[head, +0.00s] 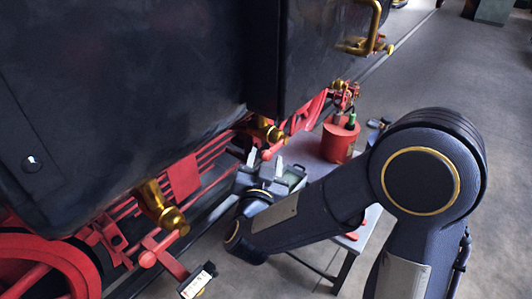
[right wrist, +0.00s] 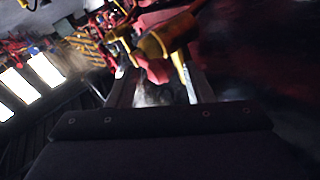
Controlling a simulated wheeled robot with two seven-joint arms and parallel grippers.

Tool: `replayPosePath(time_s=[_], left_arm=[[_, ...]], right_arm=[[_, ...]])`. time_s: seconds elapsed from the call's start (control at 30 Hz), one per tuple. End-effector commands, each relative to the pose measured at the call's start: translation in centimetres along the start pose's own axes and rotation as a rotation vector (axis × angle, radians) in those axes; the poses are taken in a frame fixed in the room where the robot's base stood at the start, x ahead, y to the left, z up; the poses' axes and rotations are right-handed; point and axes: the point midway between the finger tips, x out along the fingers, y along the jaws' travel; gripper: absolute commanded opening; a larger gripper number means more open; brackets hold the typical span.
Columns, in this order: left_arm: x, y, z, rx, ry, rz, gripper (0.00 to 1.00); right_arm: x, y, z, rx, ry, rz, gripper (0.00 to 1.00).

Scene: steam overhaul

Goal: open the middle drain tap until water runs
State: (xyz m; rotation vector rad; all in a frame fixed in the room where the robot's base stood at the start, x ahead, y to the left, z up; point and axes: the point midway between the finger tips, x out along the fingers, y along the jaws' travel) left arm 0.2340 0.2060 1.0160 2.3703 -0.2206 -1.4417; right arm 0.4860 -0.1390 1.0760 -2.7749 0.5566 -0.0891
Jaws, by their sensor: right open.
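A brass drain tap (head: 268,130) sits under the black boiler side, in the middle distance, with a red part below it. A nearer brass tap (head: 160,205) hangs lower left. My right gripper (head: 265,161) is open, its two pale fingers pointing up just below the farther tap. In the right wrist view a brass tap (right wrist: 167,37) shows ahead of the open fingers (right wrist: 160,88), with red parts around it. The fingers look empty. I cannot tell whether a finger touches the tap's handle. My left gripper is out of view.
A red wheel (head: 45,272) and red rods lie low left. A small white label (head: 197,280) is at the bottom. Open floor lies upper right.

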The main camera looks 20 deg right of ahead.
Motion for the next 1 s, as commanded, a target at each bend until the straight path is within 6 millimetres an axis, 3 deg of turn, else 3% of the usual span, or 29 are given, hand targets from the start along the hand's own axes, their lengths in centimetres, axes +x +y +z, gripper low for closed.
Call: replayPosePath(time_s=[0.2, 0.47, 0.83, 1.0], left_arm=[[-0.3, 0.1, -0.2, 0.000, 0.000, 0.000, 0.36], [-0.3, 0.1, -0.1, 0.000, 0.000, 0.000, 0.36], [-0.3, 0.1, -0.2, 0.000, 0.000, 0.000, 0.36], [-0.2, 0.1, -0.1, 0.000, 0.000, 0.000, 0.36]], right_arm=[[2.0, 0.0, 0.0, 0.001, -0.001, 0.000, 0.47], [2.1, 0.0, 0.0, 0.001, -0.001, -0.002, 0.47], [2.1, -0.2, 0.0, 0.002, -0.001, -0.006, 0.01], [2.1, -0.3, 0.0, 0.002, 0.002, -0.010, 0.00]])
